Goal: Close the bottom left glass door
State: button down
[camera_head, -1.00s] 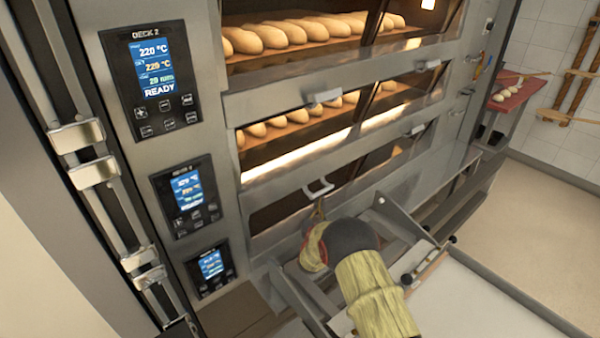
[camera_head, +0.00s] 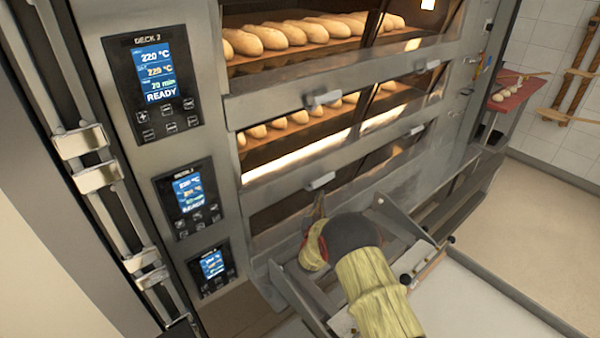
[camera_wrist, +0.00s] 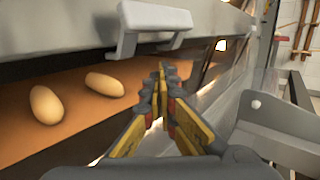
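The bottom left glass door is low on the oven front, dark in the head view (camera_head: 272,216). Its pale handle (camera_head: 320,181) sits on the metal bar above the dark opening, in line with the handles of the decks above. My gripper (camera_head: 319,203) is just below that handle. In the wrist view the handle (camera_wrist: 150,28) hangs at the top, with my gripper's fingertips (camera_wrist: 166,70) below it. The fingers are drawn together, with nothing visible between them. Whether they touch the door is not clear.
Two loaves (camera_wrist: 48,104) lie on the orange deck to the left of my fingers. A metal bracket frame (camera_head: 395,215) stands right of my gripper. Control panels (camera_head: 210,262) line the left side. Open floor (camera_head: 530,215) lies to the right.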

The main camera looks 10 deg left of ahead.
jog(key=s, duration=0.1)
jog(key=s+f, duration=0.1)
jog(key=s, duration=0.3)
jog(key=shift+s+a+f, duration=0.15)
jog(key=shift+s+f, duration=0.05)
jog(key=shift+f, duration=0.05)
jog(key=shift+f, duration=0.1)
dwell(0.7)
